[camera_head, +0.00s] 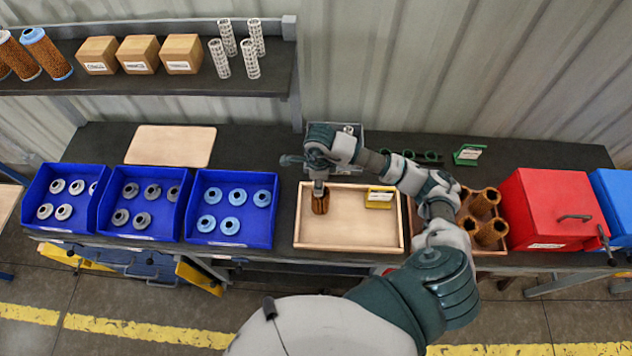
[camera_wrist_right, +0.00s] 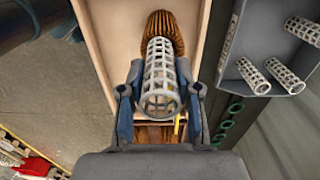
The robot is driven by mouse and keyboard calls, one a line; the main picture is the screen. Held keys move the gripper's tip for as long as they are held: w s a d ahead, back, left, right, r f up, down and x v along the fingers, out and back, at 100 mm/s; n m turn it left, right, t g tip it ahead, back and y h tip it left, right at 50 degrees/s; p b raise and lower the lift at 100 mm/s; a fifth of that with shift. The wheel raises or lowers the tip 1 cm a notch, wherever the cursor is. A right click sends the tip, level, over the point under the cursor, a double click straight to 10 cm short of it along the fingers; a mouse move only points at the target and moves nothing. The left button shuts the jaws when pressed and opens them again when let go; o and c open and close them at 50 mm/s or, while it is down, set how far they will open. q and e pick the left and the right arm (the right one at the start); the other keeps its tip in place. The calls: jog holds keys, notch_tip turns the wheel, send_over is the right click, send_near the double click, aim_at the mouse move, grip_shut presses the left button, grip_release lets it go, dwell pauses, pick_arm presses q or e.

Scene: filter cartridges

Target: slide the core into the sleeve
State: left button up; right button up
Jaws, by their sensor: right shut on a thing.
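My right gripper (camera_wrist_right: 161,100) is shut on a white lattice core (camera_wrist_right: 160,72), a hollow mesh tube. In the head view the gripper (camera_head: 319,182) points down over the wooden tray, and the core is mostly hidden there. The sleeve, a brown pleated cylinder (camera_head: 320,204), stands in the left part of the tray, directly below the gripper. In the right wrist view the core's far end overlaps the pleated sleeve (camera_wrist_right: 166,27); I cannot tell whether it is inside or in front of it. My left gripper is not in view.
The wooden tray (camera_head: 350,245) also holds a yellow block (camera_head: 379,198). A grey bin (camera_wrist_right: 240,60) with several cores stands behind it. Brown sleeves (camera_head: 484,203) stand in a crate at right, beside a red box (camera_head: 550,208). Blue bins (camera_head: 232,178) with rings are at left.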

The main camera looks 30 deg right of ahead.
jog(key=shift+d, duration=0.25)
jog(key=shift+a, duration=0.3)
jog(key=shift+a+r, duration=0.15)
jog(key=shift+d, duration=0.75)
jog(key=shift+d+b, duration=0.15)
jog(key=shift+b, duration=0.2)
jog(key=shift+a, duration=0.2)
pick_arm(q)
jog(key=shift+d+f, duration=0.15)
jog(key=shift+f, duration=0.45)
pick_arm(e)
jog(key=shift+d+f, duration=0.35)
jog(key=shift+d, duration=0.05)
